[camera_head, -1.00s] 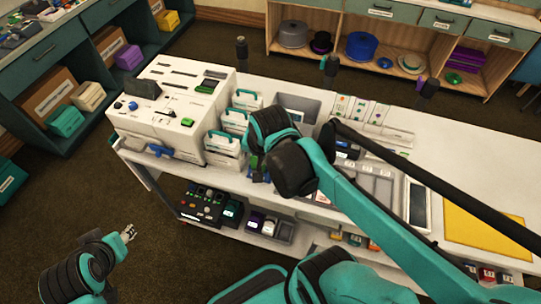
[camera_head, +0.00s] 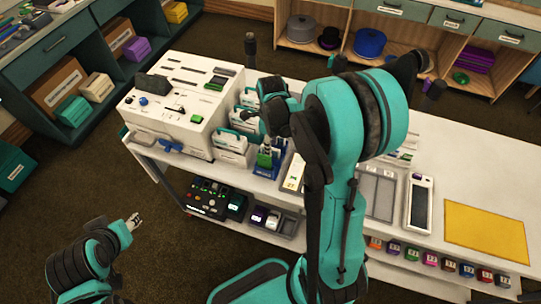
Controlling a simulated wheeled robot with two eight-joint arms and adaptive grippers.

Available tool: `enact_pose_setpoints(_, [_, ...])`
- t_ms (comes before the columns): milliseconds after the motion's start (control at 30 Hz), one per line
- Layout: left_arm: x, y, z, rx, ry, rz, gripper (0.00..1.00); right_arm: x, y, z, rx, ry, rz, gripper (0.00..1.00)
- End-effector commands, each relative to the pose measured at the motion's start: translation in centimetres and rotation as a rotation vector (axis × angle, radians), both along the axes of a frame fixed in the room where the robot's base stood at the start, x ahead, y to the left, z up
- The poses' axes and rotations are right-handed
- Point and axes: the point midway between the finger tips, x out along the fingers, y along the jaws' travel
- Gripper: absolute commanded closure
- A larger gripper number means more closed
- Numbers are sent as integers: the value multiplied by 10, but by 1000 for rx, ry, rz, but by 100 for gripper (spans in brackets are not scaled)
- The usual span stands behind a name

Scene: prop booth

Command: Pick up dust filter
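No thing carries a readable dust filter label, so I cannot tell for sure which one it is. White cases with teal handles (camera_head: 231,143) stand in a row on the white bench, beside the machine. A blue and green item (camera_head: 265,158) stands to their right. My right gripper (camera_head: 250,116) is over the bench by these cases, partly hidden by its own wrist. I cannot tell whether it touches anything or how far its fingers are apart. My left gripper (camera_head: 133,221) is low at the left, away from the bench; its fingers are too small to judge.
A white machine (camera_head: 178,105) takes up the bench's left end. A yellow mat (camera_head: 486,231) and a white tablet-like device (camera_head: 419,203) lie to the right. A black control box (camera_head: 208,198) sits on the lower shelf. My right arm covers the bench's middle.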

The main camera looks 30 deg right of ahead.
Motion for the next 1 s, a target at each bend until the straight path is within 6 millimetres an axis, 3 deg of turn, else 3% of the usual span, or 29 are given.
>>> enact_pose_setpoints(33, [0,0,-6,0,0,0,60,3,1,-12,0,0,1,66])
enact_pose_setpoints(167, [0,0,-10,0,0,0,60,2,1,-26,-1,-1,0,66])
enact_pose_setpoints(433, [0,0,-9,0,0,0,60,2,1,-28,-1,-1,1,66])
enact_pose_setpoints(467, [0,0,-9,0,0,0,60,2,1,-28,-1,-1,1,68])
enact_pose_setpoints(600, [0,0,-9,0,0,0,60,2,1,-28,-1,-1,1,99])
enact_pose_setpoints(1000, [0,0,-9,0,0,0,60,2,1,-27,0,-1,1,100])
